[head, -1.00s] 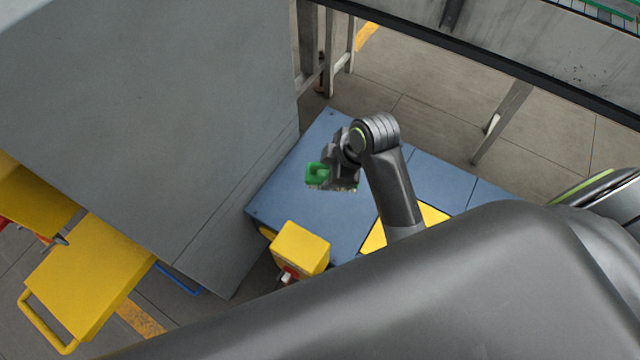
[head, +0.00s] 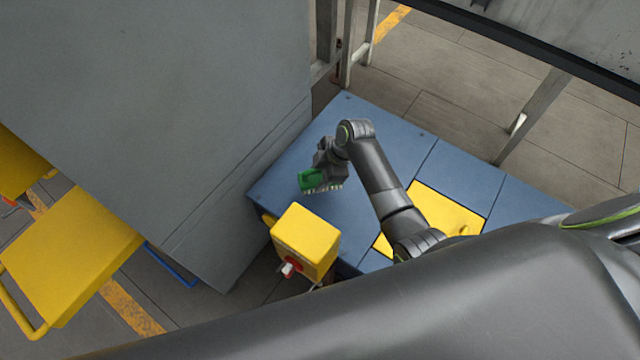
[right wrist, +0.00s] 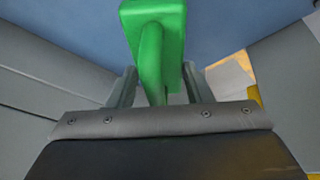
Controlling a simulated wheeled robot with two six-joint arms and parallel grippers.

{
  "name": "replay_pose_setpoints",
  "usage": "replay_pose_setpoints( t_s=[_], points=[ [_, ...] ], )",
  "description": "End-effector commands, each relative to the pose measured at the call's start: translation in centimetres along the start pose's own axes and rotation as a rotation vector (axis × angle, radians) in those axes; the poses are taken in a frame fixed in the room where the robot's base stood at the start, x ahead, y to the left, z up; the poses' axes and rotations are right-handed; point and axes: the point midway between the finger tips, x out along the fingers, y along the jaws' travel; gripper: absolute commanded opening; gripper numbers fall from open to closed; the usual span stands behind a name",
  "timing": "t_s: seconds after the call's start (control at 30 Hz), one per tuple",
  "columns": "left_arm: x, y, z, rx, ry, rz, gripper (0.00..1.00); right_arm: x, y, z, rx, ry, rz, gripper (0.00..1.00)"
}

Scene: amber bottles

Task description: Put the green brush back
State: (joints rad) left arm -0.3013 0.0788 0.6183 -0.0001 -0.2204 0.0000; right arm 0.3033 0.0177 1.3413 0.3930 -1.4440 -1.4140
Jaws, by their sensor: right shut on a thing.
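The green brush (head: 310,180) has a green body and handle with pale bristles along its lower edge. My right gripper (head: 325,172) is shut on it and holds it over the blue platform (head: 365,120). In the right wrist view the brush's green handle (right wrist: 152,55) stands between the two fingers of my right gripper (right wrist: 155,85). The bristles are hidden in the wrist view. My left gripper is not in view.
A yellow box (head: 305,240) with a red switch stands at the platform's front edge. A large grey cabinet (head: 160,110) rises to the left. A yellow panel (head: 440,210) lies in the platform at right. A yellow cart (head: 70,255) is at far left.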

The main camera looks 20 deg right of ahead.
Motion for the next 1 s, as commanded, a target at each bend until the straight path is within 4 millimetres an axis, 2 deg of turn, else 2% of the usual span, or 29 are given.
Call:
replay_pose_setpoints(
  t_s=[0.3, 0.7, 0.73, 0.87, 1.0],
  points=[
    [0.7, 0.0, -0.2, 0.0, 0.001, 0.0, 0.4, 3.5, -0.4, 1.4, 0.0, 0.0, 0.0, 0.17],
    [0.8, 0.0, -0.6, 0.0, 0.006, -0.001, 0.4, 4.0, -0.5, 1.6, -0.001, 0.0, 0.002, 0.17],
    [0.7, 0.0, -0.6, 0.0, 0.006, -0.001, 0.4, 3.9, -0.5, 1.6, 0.0, 0.0, 0.002, 0.49],
    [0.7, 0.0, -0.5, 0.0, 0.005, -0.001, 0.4, 3.9, -0.5, 1.6, 0.0, 0.0, 0.002, 0.66],
    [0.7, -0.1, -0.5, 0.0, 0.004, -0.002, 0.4, 3.9, -0.5, 1.6, 0.0, 0.0, 0.002, 0.68]
  ],
)
